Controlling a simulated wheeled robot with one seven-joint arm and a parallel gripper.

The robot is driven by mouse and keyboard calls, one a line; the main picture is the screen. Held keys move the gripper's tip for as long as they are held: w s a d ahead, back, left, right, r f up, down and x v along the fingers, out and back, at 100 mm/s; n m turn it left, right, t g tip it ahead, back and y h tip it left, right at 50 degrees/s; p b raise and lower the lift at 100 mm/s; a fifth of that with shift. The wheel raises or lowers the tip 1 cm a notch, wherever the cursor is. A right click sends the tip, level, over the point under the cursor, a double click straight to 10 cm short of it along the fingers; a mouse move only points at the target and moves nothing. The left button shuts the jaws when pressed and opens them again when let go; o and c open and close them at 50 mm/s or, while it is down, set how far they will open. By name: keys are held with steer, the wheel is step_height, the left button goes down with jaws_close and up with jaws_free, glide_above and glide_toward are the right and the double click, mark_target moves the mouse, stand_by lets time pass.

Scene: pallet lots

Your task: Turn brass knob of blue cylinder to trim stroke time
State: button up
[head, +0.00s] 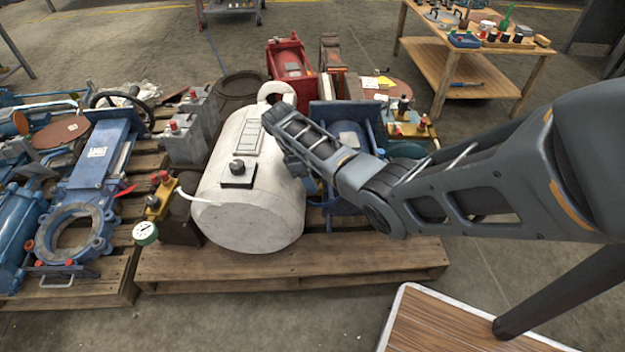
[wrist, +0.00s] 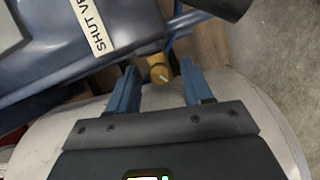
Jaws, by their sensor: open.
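In the wrist view my gripper (wrist: 159,82) is open, its two blue fingers apart and nothing held between them. A brass-coloured fitting (wrist: 159,68) with a pale pin shows in the gap, at about the level of the fingertips; whether they touch it I cannot tell. It sits beside a blue body (wrist: 62,55) with a label reading "SHUT VE...", cut off by my view of it. In the head view a blue machine (head: 347,132) stands behind my arm and is partly hidden. My fingers and the brass fitting are not clear there.
Blue valves (head: 90,185) crowd the left pallet. A red machine (head: 290,68) stands behind. A workbench (head: 470,75) is at the back right. Bare floor lies right of the pallet.

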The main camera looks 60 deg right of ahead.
jaws_close()
stand_by(0.4)
steer(key=shift+r+p, duration=0.15)
steer(key=shift+p, duration=0.2)
steer(key=shift+a+r+n+p, duration=0.15)
steer(key=shift+n+p, duration=0.15)
steer(key=shift+p, duration=0.25)
steer(key=shift+r+n+h+p, duration=0.1)
steer(key=shift+n+h+p, duration=0.3)
steer(key=shift+n+p, duration=1)
steer(key=shift+p, duration=0.7)
steer(key=shift+f+n+t+h+p, duration=0.3)
steer(key=shift+f+n+t+p, duration=0.1)
steer(key=shift+n, duration=0.1)
